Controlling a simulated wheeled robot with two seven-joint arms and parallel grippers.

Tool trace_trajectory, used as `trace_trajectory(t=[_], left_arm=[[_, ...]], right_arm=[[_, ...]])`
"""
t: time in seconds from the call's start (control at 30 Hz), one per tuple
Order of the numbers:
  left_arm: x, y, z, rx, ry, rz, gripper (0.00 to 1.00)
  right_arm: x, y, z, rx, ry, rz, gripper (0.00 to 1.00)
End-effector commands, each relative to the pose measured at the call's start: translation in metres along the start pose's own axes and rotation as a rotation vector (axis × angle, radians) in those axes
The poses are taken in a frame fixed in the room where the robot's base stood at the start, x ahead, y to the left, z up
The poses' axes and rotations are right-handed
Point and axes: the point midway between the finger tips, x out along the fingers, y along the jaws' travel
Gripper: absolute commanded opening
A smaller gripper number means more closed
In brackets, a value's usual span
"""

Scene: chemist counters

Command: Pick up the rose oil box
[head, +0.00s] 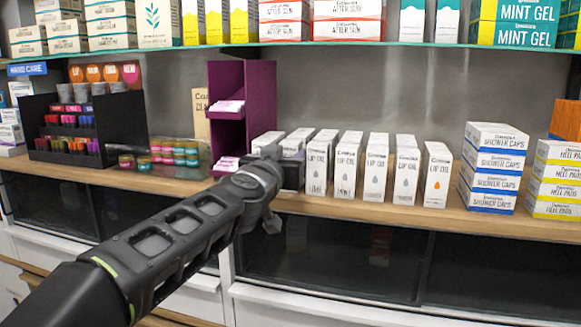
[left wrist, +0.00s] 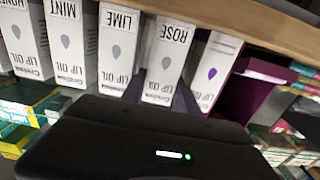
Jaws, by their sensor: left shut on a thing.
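The rose oil box (left wrist: 167,62) is a white box lettered "ROSE LIP OIL" with a grey drop, upside down in the left wrist view. In the head view its front is mostly hidden by my left arm and gripper. My left gripper (head: 287,174) reaches the left part of the lip oil row. In the left wrist view its dark fingers (left wrist: 163,95) stand on both sides of the rose oil box, shut on it. The box still stands in line with its neighbours. My right gripper is in neither view.
A lime box (left wrist: 118,50) and a box with a purple drop (left wrist: 212,70) stand close on either side. A purple stand (head: 261,100) is left of the row. Shower caps boxes (head: 493,165) stand right on the wooden counter (head: 350,208). A glass shelf is above.

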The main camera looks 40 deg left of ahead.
Motion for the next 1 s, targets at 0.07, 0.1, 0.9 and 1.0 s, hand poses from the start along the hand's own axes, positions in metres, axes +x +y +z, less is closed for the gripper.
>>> trace_trajectory(t=[0.07,0.1,0.9,1.0], left_arm=[[0.0,0.0,0.0,0.0,0.0,0.0,0.0],[0.0,0.0,0.0,0.0,0.0,0.0,0.0],[0.0,-0.001,-0.062,0.001,0.0,-0.003,0.0],[0.0,-0.002,-0.086,0.002,0.001,-0.004,0.0]], right_arm=[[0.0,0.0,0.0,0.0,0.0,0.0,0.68],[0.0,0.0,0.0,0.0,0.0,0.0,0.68],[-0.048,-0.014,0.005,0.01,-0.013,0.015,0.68],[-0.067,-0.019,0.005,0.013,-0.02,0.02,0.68]])
